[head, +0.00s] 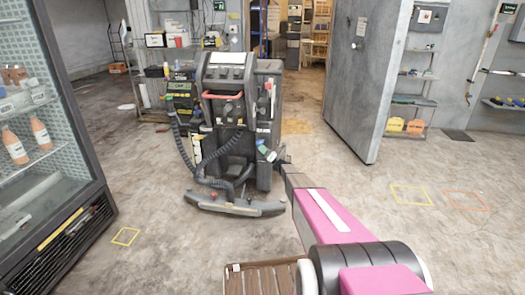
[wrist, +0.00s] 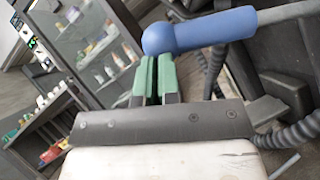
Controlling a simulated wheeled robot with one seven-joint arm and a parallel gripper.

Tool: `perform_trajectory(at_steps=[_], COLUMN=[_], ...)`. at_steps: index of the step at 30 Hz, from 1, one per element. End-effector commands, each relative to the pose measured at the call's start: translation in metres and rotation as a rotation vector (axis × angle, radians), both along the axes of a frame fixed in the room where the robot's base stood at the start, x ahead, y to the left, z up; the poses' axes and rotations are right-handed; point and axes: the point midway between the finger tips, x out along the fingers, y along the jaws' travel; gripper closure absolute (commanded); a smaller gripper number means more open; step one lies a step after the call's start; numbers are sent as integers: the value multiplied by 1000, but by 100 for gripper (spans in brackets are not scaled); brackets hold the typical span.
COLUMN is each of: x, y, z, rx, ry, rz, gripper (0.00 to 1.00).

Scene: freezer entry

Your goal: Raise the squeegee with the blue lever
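A dark floor scrubber (head: 238,115) with a red bar stands in the middle of the head view. Its curved squeegee (head: 235,206) runs along its bottom near the floor. The blue lever (head: 271,156) is small on the machine's lower right side, beside the end of my arm. In the wrist view the blue lever (wrist: 215,29) is large, with a rounded end at its left. My gripper (wrist: 156,78) has green fingers nearly together, with only a narrow gap. Their tips are right at the rounded end; I cannot tell whether they touch it. No lever part shows between them.
A glass-door cabinet (head: 50,120) with bottles stands at the left. A grey door (head: 365,75) stands open at the right. A slatted brown wooden surface (head: 262,280) is low in front. Dark ribbed hoses (wrist: 295,135) run near my gripper. Floor at right is mostly clear.

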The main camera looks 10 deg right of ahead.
Motion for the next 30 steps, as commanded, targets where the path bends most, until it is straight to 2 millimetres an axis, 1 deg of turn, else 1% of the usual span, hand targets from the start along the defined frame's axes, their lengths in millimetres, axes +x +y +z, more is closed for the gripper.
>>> perform_trajectory(at_steps=[2,6,7,9,15,22,30], x=[-5,-18,-21,-29,-52,-68,-72], y=[2,4,2,-12,-41,-62,-67], z=[-6,-31,-36,-41,-62,-77,-81], rx=[2,-1,-2,-3,-5,-4,-5], ry=[-3,4,4,3,5,6,5], rz=[4,4,3,0,1,2,3], gripper=[100,100,100,100,100,100,100])
